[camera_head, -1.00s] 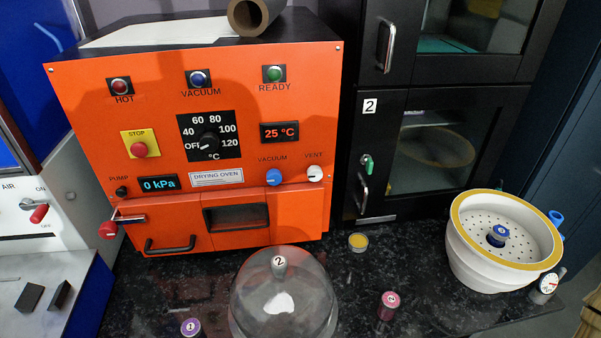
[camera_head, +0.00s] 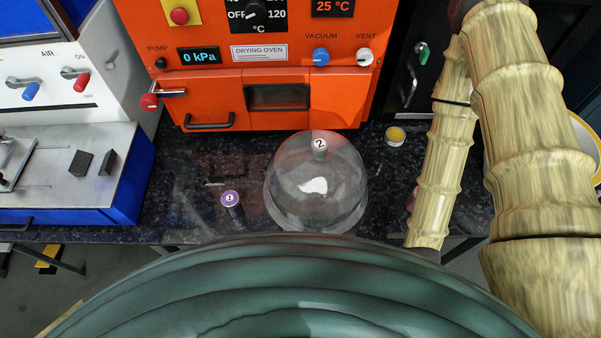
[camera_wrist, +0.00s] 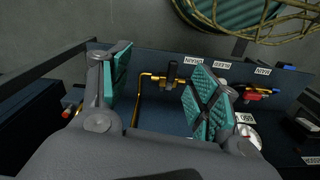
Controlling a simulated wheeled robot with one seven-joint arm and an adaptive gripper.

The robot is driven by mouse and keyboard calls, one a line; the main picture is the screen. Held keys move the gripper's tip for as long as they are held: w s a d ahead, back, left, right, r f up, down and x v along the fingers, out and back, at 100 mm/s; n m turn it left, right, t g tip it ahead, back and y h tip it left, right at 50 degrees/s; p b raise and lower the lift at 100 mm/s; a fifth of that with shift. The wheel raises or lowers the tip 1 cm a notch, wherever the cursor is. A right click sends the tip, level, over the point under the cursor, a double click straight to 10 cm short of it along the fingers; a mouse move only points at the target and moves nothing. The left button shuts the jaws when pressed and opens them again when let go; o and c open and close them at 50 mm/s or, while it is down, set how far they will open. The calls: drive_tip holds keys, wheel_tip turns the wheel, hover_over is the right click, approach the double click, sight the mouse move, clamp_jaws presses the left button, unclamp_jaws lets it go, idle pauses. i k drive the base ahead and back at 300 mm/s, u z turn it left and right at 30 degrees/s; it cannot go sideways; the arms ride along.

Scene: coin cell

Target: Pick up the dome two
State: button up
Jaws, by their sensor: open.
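Dome two is a clear glass dome (camera_head: 315,190) with a grey knob (camera_head: 319,147) marked 2. It stands upright on the dark speckled counter in front of the orange oven, with a white patch seen through the glass. My gripper (camera_wrist: 158,88) shows in the wrist view, with teal pads set wide apart and nothing between them. It faces brass pipework and valves, away from the dome. The dome does not show in the wrist view. In the head view my arm is at the right, and my gripper cannot be made out there.
A purple-topped vial (camera_head: 231,203) stands just left of the dome. A yellow-topped round container (camera_head: 395,136) is behind it to the right. A pink item (camera_head: 411,200) is partly hidden by my arm. The orange drying oven (camera_head: 250,95) stands behind. The counter left of the vial is clear.

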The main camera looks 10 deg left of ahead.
sight(317, 179)
drive_tip(key=z, duration=2.7)
drive_tip(key=k, duration=2)
drive_tip(key=u, duration=1.65)
